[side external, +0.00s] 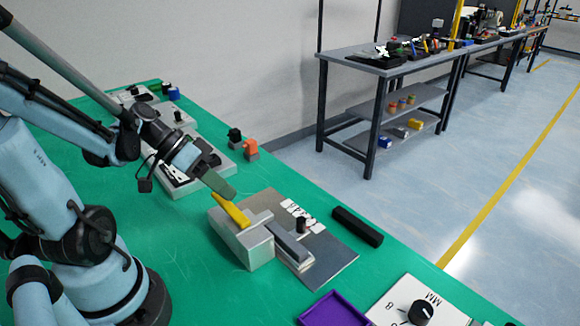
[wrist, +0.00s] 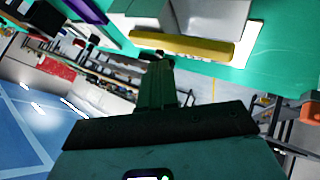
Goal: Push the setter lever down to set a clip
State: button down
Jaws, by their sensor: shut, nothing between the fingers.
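The setter lever (side external: 232,210) is a yellow bar on a grey block (side external: 252,247). It is tilted, with its free end raised towards my gripper. My gripper (side external: 226,191) is shut and empty, its greenish fingers close above the lever's raised end. In the wrist view the lever (wrist: 185,50) lies across the top, and the shut fingertips (wrist: 157,58) are at its edge. I cannot tell whether they touch. A dark grey bar (side external: 290,244) runs out from the block on a grey plate (side external: 338,262). I cannot make out a clip for certain.
A black cylinder (side external: 357,226) lies beside the plate. A purple tray (side external: 332,311) and a white panel with a black knob (side external: 421,312) are at the front right. Small orange (side external: 251,148) and black parts stand behind. Green table is clear left of the block.

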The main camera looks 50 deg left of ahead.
aim_at(227, 206)
jog(key=shift+r, duration=2.5)
jog(key=shift+f, duration=0.1)
jog(key=shift+w+d+f, duration=0.1)
jog(key=shift+d+f, duration=0.1)
jog(key=shift+d, duration=0.05)
jog(key=d+y, duration=0.1)
jog(key=w+f+g+y, duration=0.1)
jog(key=y, duration=0.1)
jog(key=d+f+y, duration=0.1)
jog(key=shift+w+d+f+n, duration=0.2)
jog(key=shift+w+d+n, duration=0.1)
jog(key=shift+n, duration=0.1)
jog(key=w+d+r+t+y, duration=0.2)
jog(key=shift+w+d+y, duration=0.35)
jog(key=shift+w+y, duration=0.05)
